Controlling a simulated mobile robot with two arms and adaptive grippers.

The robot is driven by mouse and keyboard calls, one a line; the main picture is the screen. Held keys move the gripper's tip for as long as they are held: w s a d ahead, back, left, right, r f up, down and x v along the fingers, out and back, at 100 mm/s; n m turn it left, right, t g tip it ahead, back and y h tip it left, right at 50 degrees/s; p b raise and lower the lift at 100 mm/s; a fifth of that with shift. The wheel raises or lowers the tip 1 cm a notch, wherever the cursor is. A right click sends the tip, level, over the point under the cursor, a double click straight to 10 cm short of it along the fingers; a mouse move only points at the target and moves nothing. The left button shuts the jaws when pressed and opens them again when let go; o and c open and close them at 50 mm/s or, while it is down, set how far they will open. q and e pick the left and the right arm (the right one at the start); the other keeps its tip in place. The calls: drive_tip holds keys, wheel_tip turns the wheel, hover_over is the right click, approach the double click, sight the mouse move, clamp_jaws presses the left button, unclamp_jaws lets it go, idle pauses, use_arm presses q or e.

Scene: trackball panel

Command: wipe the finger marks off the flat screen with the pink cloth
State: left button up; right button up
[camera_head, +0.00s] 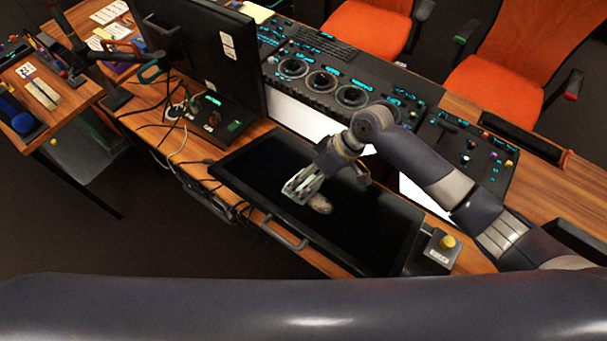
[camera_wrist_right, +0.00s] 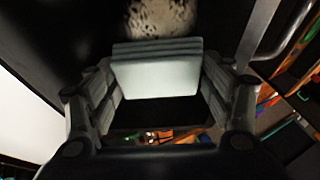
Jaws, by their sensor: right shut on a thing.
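The flat screen (camera_head: 265,160) is a black panel lying face up on the wooden desk. My left gripper is not in view.
A large upright monitor (camera_head: 205,55) with cables stands left of the flat screen. A console with round dials (camera_head: 322,82) lies behind it. A box with a yellow button (camera_head: 443,246) is at its right corner. A handle rail (camera_head: 285,233) runs along the front edge.

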drive_tip(key=shift+s+d+p, duration=0.7)
drive_tip(key=shift+d, duration=0.25)
drive_tip(key=shift+s+d+p, duration=0.65)
drive_tip(key=shift+d, duration=0.25)
drive_tip(key=shift+s+d, duration=0.5)
drive_tip(key=shift+d, duration=0.1)
drive_tip(key=shift+s+d+p, duration=0.4)
drive_tip(key=shift+d+p, duration=0.15)
drive_tip(key=shift+p, duration=0.15)
drive_tip(key=shift+s+d+p, duration=0.45)
drive_tip(key=shift+s+d, duration=0.2)
drive_tip(key=shift+d, duration=0.2)
drive_tip(key=shift+w, duration=0.1)
drive_tip(key=shift+w+a, duration=0.6)
drive_tip(key=shift+a, duration=0.2)
drive_tip(key=shift+w+a, duration=0.55)
drive_tip(key=shift+a, duration=0.2)
drive_tip(key=shift+w+a+f+b, duration=0.1)
drive_tip(key=shift+w+a+b, duration=0.45)
drive_tip(key=shift+a, duration=0.4)
drive_tip(key=shift+w+a+f+b, duration=0.1)
drive_tip(key=shift+w+a+b, duration=0.2)
drive_tip(key=shift+w+a, duration=0.45)
drive_tip(key=shift+w+a+b, duration=0.2)
drive_tip(key=shift+w+a, duration=0.15)
drive_tip(key=shift+a, duration=0.25)
drive_tip(key=shift+w+a+b, duration=0.15)
drive_tip(key=shift+w+a, duration=0.15)
drive_tip(key=shift+a, duration=0.25)
drive_tip(key=shift+r, duration=0.1)
